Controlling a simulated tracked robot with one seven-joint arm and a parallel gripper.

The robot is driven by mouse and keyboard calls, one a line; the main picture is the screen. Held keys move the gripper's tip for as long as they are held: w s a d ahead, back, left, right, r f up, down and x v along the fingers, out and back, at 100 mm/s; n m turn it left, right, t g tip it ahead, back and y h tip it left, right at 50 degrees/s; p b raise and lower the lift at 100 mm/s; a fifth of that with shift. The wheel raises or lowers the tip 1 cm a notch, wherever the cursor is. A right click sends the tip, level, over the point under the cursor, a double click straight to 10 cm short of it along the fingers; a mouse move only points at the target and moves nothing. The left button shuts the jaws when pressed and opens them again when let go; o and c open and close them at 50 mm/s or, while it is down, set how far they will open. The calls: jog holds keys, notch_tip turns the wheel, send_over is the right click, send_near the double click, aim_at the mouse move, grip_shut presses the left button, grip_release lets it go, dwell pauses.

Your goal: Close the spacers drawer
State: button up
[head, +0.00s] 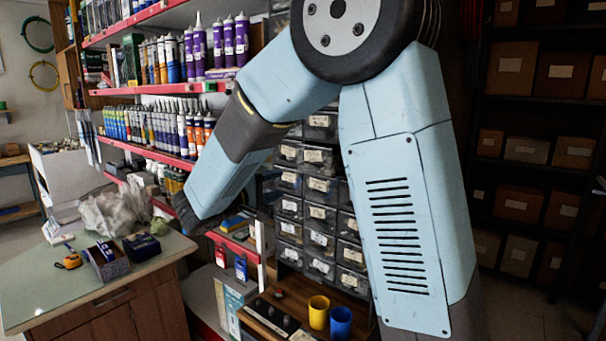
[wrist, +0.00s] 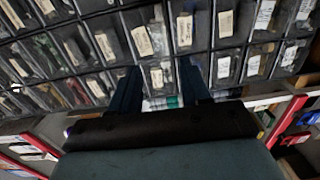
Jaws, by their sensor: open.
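A cabinet of small clear-fronted drawers with pale labels stands behind my arm in the head view (head: 288,207). Its drawer fronts (wrist: 225,66) fill the upper part of the wrist view. The labels are too small to read, so I cannot tell which drawer is the spacers drawer or how far out it stands. My arm hides part of the cabinet in the head view. My gripper (wrist: 160,86) is open in the wrist view, its two dark fingers apart in front of the lower drawers. I cannot tell whether they touch a drawer.
Red-edged shelves with tubes and bottles (head: 155,125) stand left of the cabinet. Below it are a yellow cup (head: 318,312) and a blue cup (head: 340,322). A counter (head: 60,300) at lower left holds a tape measure (head: 69,260) and boxes. Boxes fill dark shelves (head: 530,150) at right.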

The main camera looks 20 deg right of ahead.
aim_at(307, 172)
jog(key=x, duration=1.3)
jog(key=shift+w+a+r, duration=0.1)
jog(key=shift+w, duration=0.45)
jog(key=c, duration=0.7)
jog(key=shift+s, duration=0.1)
grip_shut()
